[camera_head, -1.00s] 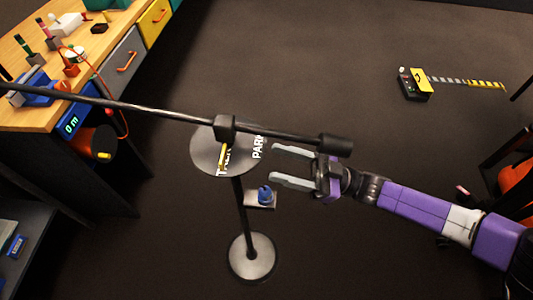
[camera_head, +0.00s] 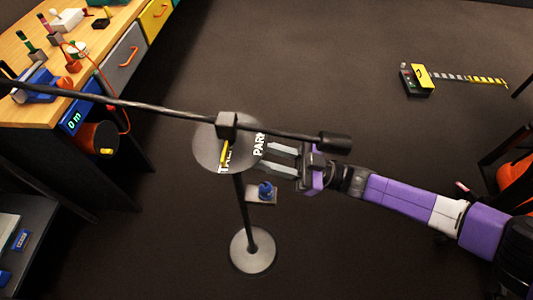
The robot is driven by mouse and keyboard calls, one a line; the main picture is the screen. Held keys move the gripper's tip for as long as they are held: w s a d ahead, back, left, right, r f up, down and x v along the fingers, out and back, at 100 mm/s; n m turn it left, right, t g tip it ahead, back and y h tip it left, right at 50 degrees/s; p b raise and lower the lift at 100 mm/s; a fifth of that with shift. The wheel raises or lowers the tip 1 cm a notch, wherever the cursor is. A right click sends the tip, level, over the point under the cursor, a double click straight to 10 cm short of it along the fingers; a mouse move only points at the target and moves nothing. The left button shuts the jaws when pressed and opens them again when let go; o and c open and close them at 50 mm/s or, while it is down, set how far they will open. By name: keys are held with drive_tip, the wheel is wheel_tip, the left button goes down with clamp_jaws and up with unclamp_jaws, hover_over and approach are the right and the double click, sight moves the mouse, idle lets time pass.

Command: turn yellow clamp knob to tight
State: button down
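A narrow yellow bar (camera_head: 226,152), possibly the yellow clamp knob, shows at the dark clamp block (camera_head: 227,124) on the boom stand, over a grey disc (camera_head: 205,150). The disc bears the white word PARK and a second word partly hidden by the bar. I cannot see a mark for tight. My gripper (camera_head: 265,157) is just right of the disc and below the boom in the picture. Its two grey fingers point left toward the bar, with a narrow gap between them and nothing held. In the picture the fingertips reach the disc's right edge; I cannot tell the depth.
The black boom (camera_head: 150,106) crosses above my gripper, with a dark end weight (camera_head: 335,143) close over it. The stand's round base (camera_head: 253,250) is on the floor. A small blue item (camera_head: 266,189) sits below the gripper. A cluttered workbench (camera_head: 110,27) is at upper left.

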drive_tip(key=shift+f+b, duration=0.1)
drive_tip(key=shift+b, duration=0.2)
drive_tip(key=shift+w+n+g+h+b, duration=0.15)
drive_tip(key=shift+n+g+b, duration=0.55)
drive_tip(key=shift+n+b, duration=0.8)
drive_tip(key=shift+n+g+h+b, duration=0.25)
drive_tip(key=shift+n+g+b, duration=0.45)
drive_tip(key=shift+n+b, duration=0.8)
drive_tip(key=shift+w+n+g+h+b, duration=0.15)
drive_tip(key=shift+n+g+b, duration=0.55)
drive_tip(key=shift+n+b, duration=0.75)
drive_tip(key=shift+s, duration=0.1)
drive_tip(key=c, duration=1.1)
unclamp_jaws()
drive_tip(key=shift+o, duration=0.2)
drive_tip(key=shift+d, duration=0.1)
